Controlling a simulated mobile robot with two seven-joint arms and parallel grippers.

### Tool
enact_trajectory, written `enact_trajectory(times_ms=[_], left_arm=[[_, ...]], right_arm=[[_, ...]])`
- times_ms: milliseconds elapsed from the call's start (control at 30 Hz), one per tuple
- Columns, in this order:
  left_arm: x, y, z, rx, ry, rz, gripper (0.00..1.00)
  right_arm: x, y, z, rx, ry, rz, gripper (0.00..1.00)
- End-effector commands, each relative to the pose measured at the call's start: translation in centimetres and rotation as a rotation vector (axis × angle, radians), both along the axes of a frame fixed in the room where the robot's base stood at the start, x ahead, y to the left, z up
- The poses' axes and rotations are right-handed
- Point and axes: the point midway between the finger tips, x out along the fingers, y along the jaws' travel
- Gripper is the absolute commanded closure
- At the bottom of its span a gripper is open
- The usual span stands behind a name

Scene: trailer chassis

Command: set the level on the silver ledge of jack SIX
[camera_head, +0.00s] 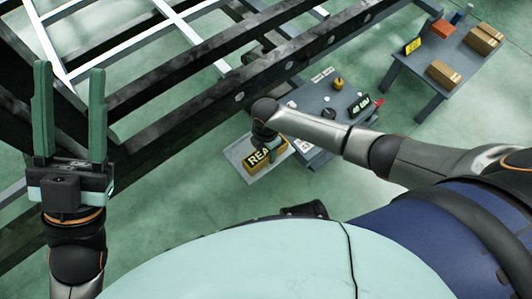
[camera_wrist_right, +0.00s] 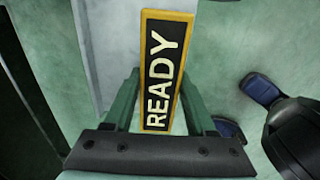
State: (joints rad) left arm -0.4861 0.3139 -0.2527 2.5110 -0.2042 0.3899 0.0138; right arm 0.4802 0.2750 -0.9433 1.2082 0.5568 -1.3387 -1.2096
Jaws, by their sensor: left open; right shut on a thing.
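My right gripper (camera_head: 268,142) is shut on a yellow-edged black sign reading READY (camera_wrist_right: 160,70), which stands between its fingers in the right wrist view. In the head view the sign (camera_head: 258,160) shows only in part, over a pale grey plate (camera_head: 236,152); I cannot tell whether it touches the plate. The plate also shows in the right wrist view (camera_wrist_right: 108,40). My left gripper (camera_head: 70,75) is open and empty, fingers up, at the far left. No label SIX is readable, and I cannot pick out a level or the silver ledge for sure.
A dark chassis beam (camera_head: 220,75) crosses the head view above my right gripper. A grey table (camera_head: 310,100) behind my right forearm holds a black box with pale characters (camera_head: 359,106) and a yellow item (camera_head: 338,83). A farther table (camera_head: 412,67) bears cartons (camera_head: 443,74).

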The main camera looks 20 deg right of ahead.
Motion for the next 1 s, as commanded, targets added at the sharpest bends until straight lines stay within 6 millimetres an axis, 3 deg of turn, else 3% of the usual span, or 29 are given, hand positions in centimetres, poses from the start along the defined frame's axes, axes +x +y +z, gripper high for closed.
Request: enact_trajectory(times_ms=[33,400,433,700,1000], left_arm=[[0.04,-0.08,-0.64,0.004,0.003,0.001,0.50],[0.12,-0.12,-0.67,-0.001,0.008,0.004,0.50],[0.12,-0.11,-0.61,-0.001,0.008,0.005,0.50],[0.11,-0.10,-0.54,-0.004,0.007,0.006,0.50],[0.09,-0.08,-0.17,-0.006,0.007,0.004,0.50]], right_arm=[[0.06,0.14,-0.68,0.003,-0.001,0.001,1.00],[0.06,0.10,-0.89,0.003,-0.001,0.001,1.00],[0.01,0.08,-0.88,0.001,-0.001,0.001,0.42],[-0.01,0.07,-0.85,0.001,-0.001,0.002,0.14],[0.01,0.05,-0.28,0.002,-0.002,0.002,0.14]])
